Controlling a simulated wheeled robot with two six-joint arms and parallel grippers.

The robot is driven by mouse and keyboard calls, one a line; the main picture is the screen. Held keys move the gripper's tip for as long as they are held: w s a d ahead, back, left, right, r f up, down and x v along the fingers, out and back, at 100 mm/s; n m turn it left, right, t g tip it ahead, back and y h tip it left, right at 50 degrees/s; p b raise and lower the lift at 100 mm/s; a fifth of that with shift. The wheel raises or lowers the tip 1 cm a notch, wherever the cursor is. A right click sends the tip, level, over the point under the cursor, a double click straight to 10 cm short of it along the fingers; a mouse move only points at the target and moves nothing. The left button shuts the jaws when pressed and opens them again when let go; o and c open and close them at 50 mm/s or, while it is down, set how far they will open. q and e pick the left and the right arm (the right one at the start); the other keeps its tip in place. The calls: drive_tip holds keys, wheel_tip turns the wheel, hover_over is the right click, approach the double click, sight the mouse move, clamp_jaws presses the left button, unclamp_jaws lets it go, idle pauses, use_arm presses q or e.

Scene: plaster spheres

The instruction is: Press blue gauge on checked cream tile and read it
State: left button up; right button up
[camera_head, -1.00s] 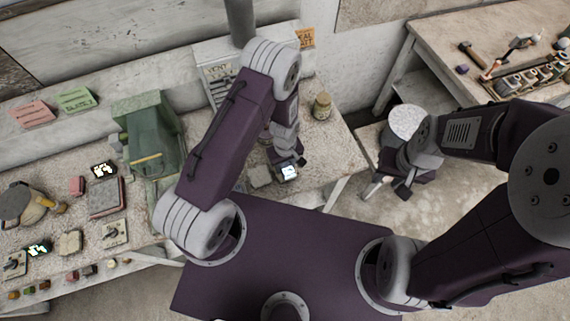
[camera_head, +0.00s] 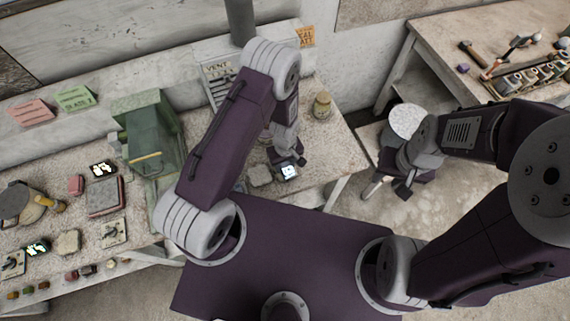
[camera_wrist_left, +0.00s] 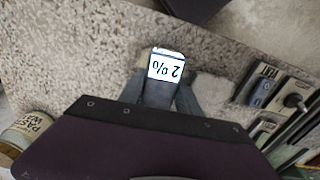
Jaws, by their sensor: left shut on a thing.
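My left gripper (camera_wrist_left: 160,98) is shut on the blue gauge (camera_wrist_left: 158,93), over the speckled bench top. The gauge's lit white display shows "2 %", upside down in the left wrist view. The gauge's lit face also shows in the head view (camera_head: 289,172), below my left wrist. A pale block (camera_head: 260,175) lies just left of the gauge; no checks show on it, so I cannot tell if it is the cream tile. What is under the gauge's tip is hidden. My right gripper (camera_head: 388,190) is empty, its fingers apart, beside a round pale stool top.
A green machine (camera_head: 150,140) stands left of my left arm. A small jar (camera_head: 322,105) stands behind the gripper. Switch plates (camera_wrist_left: 278,92) lie right in the wrist view. A second bench (camera_head: 440,45) holds tools. The bench's front edge is close to the gauge.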

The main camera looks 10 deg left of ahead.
use_arm(q)
drive_tip(key=shift+s+f, duration=0.1)
idle(0.4)
wheel_tip(320, 180, up, 7)
drive_tip(key=p, duration=0.5)
drive_tip(key=shift+p, duration=0.4)
idle(0.9)
